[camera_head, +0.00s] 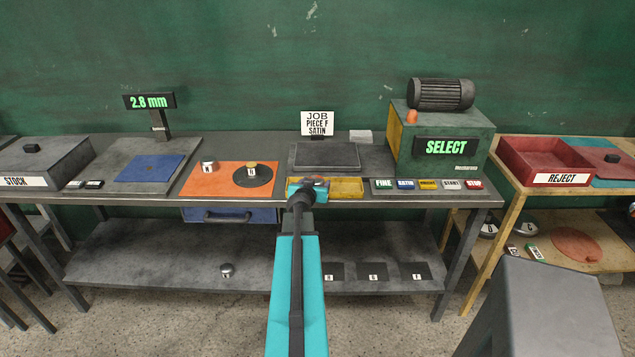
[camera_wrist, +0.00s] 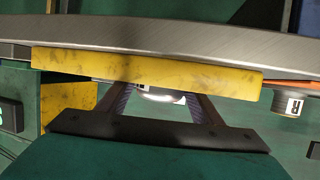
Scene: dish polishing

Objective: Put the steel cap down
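My gripper (camera_head: 308,186) is at the front edge of the bench, beside a shallow yellow tray (camera_head: 345,187). In the wrist view its two dark fingers (camera_wrist: 160,95) stand apart with a shiny rounded steel cap (camera_wrist: 163,95) between them. The cap looks gripped. A yellow wall (camera_wrist: 150,72) crosses in front of the fingertips and hides part of the cap. In the head view I cannot make out the held cap clearly. Whether it touches any surface cannot be told.
A small labelled piece (camera_head: 208,167) stands on the orange mat (camera_head: 230,186), near a dark disc (camera_head: 262,178) bearing another piece. A grey plate (camera_head: 325,155) lies behind the tray. Buttons (camera_head: 428,184) line the right edge. One cap (camera_head: 227,270) sits on the lower shelf.

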